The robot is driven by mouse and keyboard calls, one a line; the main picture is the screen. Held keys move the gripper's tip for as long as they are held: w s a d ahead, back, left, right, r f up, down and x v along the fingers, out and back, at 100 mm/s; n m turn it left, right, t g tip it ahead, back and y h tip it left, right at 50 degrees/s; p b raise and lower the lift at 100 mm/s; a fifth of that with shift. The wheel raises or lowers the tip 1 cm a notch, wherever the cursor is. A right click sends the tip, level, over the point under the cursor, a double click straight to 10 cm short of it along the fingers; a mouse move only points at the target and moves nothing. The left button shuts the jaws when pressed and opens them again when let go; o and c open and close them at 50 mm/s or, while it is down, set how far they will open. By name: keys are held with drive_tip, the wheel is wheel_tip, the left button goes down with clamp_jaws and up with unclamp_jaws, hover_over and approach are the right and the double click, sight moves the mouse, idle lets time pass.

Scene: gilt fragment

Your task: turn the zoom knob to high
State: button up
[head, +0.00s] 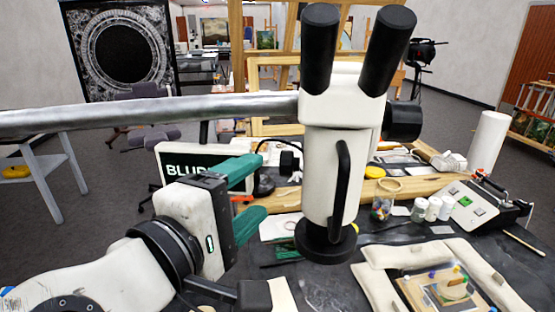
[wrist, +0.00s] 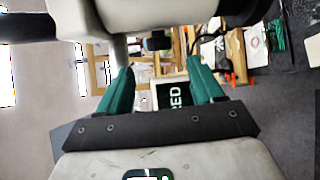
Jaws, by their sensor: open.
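The microscope (head: 335,165) is a white upright body with two black eyepieces and a black ring at its lower end, hung on a grey horizontal arm. A large black knob (head: 403,121) sticks out on its right side; I see no marks on it, so its setting cannot be told. My gripper (head: 259,187), with two teal fingers, is open and empty, left of the microscope body and apart from it. In the wrist view the fingers (wrist: 160,68) are spread, with part of the white microscope body (wrist: 160,14) across the top.
A black sign (head: 185,168), partly hidden by my gripper, shows "BLUR"; the wrist view shows "RED". The grey microscope arm (head: 150,115) spans the left. Padded cushions (head: 385,285) surround a small painted piece at lower right. Jars (head: 432,207) and a control box (head: 465,205) stand right.

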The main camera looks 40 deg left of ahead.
sight(290, 164)
drive_tip(key=p+x, duration=0.1)
drive_tip(key=x, duration=0.6)
drive_tip(key=shift+w+p, duration=0.35)
drive_tip(key=shift+w, duration=0.05)
drive_tip(key=c, duration=1)
